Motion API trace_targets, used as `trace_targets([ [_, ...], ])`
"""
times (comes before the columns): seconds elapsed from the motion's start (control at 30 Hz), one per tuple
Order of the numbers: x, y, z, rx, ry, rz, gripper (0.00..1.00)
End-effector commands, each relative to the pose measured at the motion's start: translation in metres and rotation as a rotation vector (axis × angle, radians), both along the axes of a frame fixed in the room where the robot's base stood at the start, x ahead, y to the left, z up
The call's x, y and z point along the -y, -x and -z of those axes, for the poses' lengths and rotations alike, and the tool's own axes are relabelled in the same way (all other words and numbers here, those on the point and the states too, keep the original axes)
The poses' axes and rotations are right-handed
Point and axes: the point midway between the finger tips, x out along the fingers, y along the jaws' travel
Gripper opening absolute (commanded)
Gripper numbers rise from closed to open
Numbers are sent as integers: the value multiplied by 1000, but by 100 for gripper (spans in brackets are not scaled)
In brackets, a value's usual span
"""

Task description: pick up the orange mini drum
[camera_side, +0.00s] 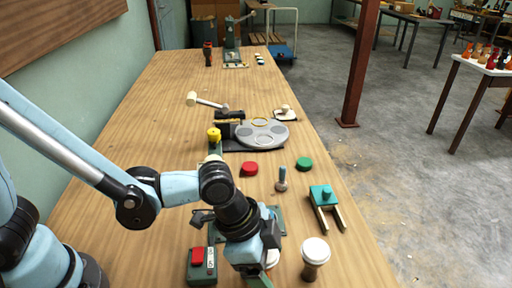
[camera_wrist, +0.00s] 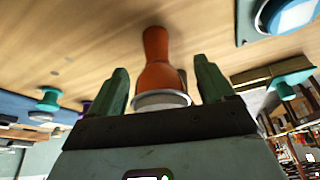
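The orange mini drum (camera_wrist: 157,72) shows in the wrist view, a goblet shape with its pale, wide head toward my gripper and its narrow end away on the wooden table. My gripper (camera_wrist: 160,64) has its two green fingers apart, one on each side of the drum. Slim gaps seem to show between fingers and drum; I cannot tell if either touches. In the side view my wrist (camera_side: 245,240) reaches low over the near part of the table. The fingertips and the orange drum are not clearly visible there.
A dark drum with a white head (camera_side: 315,252) stands close on the right. A red button box (camera_side: 200,265) is close on the left. A teal stool-like piece (camera_side: 325,197), red disc (camera_side: 249,169) and green disc (camera_side: 304,163) lie beyond. A mallet (camera_side: 205,102) lies farther back.

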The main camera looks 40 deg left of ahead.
Motion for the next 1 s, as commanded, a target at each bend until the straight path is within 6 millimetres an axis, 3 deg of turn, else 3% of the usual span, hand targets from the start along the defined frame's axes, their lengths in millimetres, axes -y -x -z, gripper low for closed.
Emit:
trace_targets([
  [0.03, 0, 0, 0, 0, 0, 0, 73],
  [0.37, 0, 0, 0, 0, 0, 0, 24],
  [0.77, 0, 0, -5, 0, 0, 0, 24],
  [1.0, 0, 0, -27, 0, 0, 0, 24],
])
